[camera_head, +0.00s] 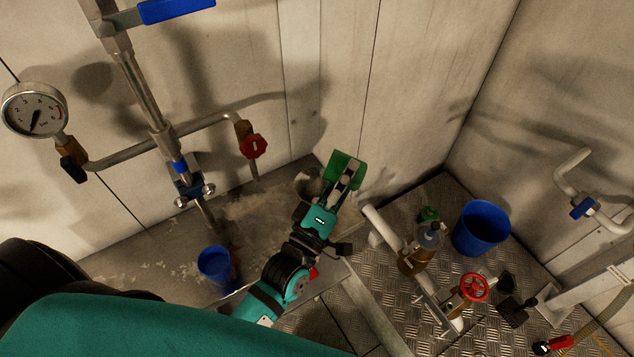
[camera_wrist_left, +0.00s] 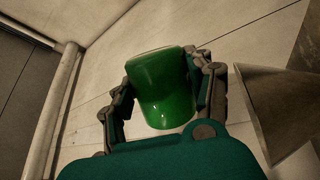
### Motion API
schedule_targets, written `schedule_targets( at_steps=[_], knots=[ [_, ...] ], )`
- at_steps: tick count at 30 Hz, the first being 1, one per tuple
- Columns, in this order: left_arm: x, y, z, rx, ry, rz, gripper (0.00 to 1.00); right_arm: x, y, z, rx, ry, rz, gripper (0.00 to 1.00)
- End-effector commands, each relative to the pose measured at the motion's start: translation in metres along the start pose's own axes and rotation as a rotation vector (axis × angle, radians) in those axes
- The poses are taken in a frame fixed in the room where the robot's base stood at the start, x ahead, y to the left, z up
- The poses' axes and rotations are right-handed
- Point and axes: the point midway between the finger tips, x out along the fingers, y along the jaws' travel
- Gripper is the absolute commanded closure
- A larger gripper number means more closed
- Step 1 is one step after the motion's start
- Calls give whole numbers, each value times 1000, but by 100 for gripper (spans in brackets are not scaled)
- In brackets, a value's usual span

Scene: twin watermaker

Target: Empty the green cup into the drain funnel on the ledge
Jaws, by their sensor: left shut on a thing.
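The green cup (camera_head: 341,162) is held between the fingers of my left gripper (camera_head: 346,178), near the wall and above the ledge. The cup looks tilted in the head view. In the left wrist view the green cup (camera_wrist_left: 165,90) sits between both fingers, and I cannot see into it or tell its contents. The grey metal drain funnel (camera_head: 309,180) stands on the ledge just left of the gripper, partly hidden by it. In the left wrist view the funnel (camera_wrist_left: 283,105) is at the right, apart from the cup. My right gripper is not in view.
A blue cup (camera_head: 215,264) stands on the stained ledge (camera_head: 150,245). A red-handled tap (camera_head: 253,146) and pipes are on the wall to the left. A blue bucket (camera_head: 481,229), a bottle (camera_head: 427,236) and a red valve wheel (camera_head: 474,287) are at the right.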

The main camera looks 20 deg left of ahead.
Motion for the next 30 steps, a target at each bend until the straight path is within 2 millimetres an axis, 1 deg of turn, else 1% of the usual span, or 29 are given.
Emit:
schedule_targets(
  at_steps=[15, 30],
  knots=[
    [-1, 1, -7, -66, 21, 10, 80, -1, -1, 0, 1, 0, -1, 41],
    [0, 4, -9, -131, 41, 21, 80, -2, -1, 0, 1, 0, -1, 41]
  ],
)
